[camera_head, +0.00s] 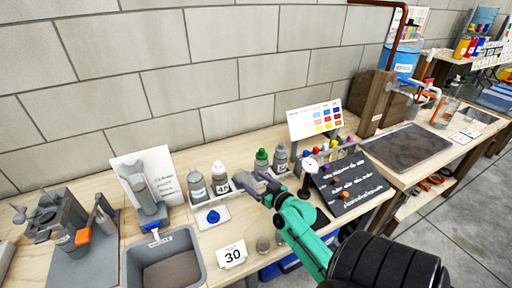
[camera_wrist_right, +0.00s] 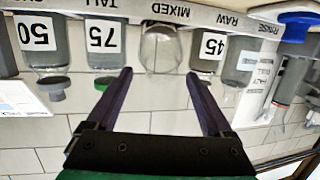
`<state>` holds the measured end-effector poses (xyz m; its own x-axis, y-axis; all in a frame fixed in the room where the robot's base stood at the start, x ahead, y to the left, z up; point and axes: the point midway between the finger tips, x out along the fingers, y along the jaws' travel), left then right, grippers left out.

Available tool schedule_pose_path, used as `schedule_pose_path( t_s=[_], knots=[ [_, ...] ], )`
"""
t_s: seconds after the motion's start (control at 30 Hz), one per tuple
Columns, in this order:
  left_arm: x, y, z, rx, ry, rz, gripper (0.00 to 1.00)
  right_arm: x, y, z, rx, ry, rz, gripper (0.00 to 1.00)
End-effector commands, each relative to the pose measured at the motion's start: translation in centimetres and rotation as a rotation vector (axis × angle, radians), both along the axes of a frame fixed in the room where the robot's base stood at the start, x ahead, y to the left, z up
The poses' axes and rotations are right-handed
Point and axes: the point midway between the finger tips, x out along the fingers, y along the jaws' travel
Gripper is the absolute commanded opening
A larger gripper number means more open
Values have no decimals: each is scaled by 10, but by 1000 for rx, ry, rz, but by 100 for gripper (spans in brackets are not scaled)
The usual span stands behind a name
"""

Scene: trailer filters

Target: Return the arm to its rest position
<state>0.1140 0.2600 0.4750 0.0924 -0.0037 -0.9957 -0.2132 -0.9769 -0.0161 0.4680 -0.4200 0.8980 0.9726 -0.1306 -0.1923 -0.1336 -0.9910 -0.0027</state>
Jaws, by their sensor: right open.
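My right arm comes in from the lower right of the head view, green with a black ribbed section. My right gripper (camera_head: 256,185) is over the bench in front of the bottle rack (camera_head: 229,209). In the right wrist view, which is upside down, the dark fingers of this gripper (camera_wrist_right: 162,78) are spread apart with nothing between them. A clear glass vessel (camera_wrist_right: 160,48) stands beyond the fingertips, at the MIXED label, apart from them. My left gripper is not in view.
Bottles labelled 50 (camera_wrist_right: 38,42), 75 (camera_wrist_right: 103,42) and 45 (camera_wrist_right: 208,48) flank the glass. A grey bin (camera_head: 164,238), a 30 card (camera_head: 232,254) and a black board (camera_head: 348,184) are on the bench. A colour chart (camera_head: 315,119) stands behind, before a block wall.

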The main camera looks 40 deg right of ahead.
Motion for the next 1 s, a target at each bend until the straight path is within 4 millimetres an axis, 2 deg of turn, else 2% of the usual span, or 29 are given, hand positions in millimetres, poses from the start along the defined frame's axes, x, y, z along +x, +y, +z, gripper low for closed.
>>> schedule_pose_path(
  t_s=[0.37,0.7,1.0],
  knots=[
    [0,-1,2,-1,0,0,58,-4,0,4,-1,-1,0,85],
    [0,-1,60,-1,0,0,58,-4,0,62,-1,-1,0,85],
    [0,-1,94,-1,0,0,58,-4,1,96,-1,-1,0,85]
  ],
)
